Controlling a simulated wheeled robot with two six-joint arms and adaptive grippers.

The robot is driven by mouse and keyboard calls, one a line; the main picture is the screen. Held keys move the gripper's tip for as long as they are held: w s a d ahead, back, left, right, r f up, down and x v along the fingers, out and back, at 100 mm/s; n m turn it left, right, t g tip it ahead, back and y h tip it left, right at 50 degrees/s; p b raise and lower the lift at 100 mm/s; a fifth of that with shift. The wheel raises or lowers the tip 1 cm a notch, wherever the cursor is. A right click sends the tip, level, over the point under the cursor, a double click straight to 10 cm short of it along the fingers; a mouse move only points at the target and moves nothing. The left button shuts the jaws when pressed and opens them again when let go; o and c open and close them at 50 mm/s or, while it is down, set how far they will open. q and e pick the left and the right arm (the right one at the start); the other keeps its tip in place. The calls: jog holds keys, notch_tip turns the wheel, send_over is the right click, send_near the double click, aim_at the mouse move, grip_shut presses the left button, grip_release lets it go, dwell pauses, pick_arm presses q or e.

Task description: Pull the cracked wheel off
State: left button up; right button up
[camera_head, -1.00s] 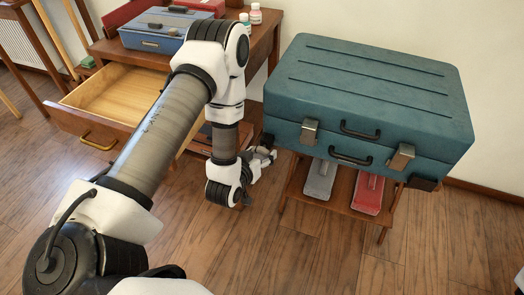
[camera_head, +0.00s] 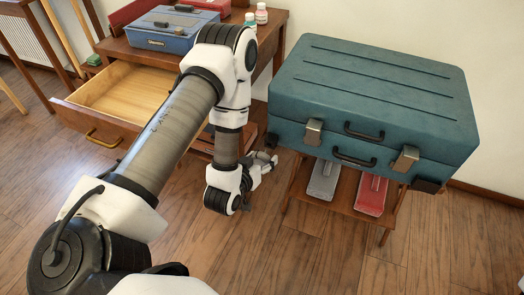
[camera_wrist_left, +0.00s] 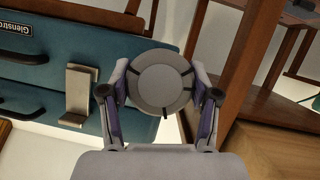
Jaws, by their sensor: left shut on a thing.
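The teal suitcase (camera_head: 365,90) lies flat on a small wooden stand. In the left wrist view a round grey wheel (camera_wrist_left: 160,82), with dark marks at its rim, sits between the fingers of my left gripper (camera_wrist_left: 160,100). The gripper is shut on it. The suitcase also shows there (camera_wrist_left: 60,60), just behind and left of the wheel; I cannot tell whether the wheel is still joined to it. In the head view my left gripper (camera_head: 265,158) is beside the suitcase's near left corner, and the wheel is too small to make out. My right gripper is not in view.
The wooden stand (camera_head: 385,238) holds a grey item (camera_head: 324,180) and a red item (camera_head: 371,192) on its lower shelf. An open drawer (camera_head: 118,95) and a desk with a blue case (camera_head: 172,30) are on the left. The floor in front is clear.

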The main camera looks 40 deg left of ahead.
pick_arm(q)
jog(key=shift+s+d+r+p, duration=0.25)
jog(key=shift+s+r+p, duration=0.3)
jog(key=shift+s+r, duration=0.3)
jog(key=shift+s+d+r+p, duration=0.2)
jog(key=shift+s+r+p, duration=0.4)
jog(key=shift+s, duration=0.4)
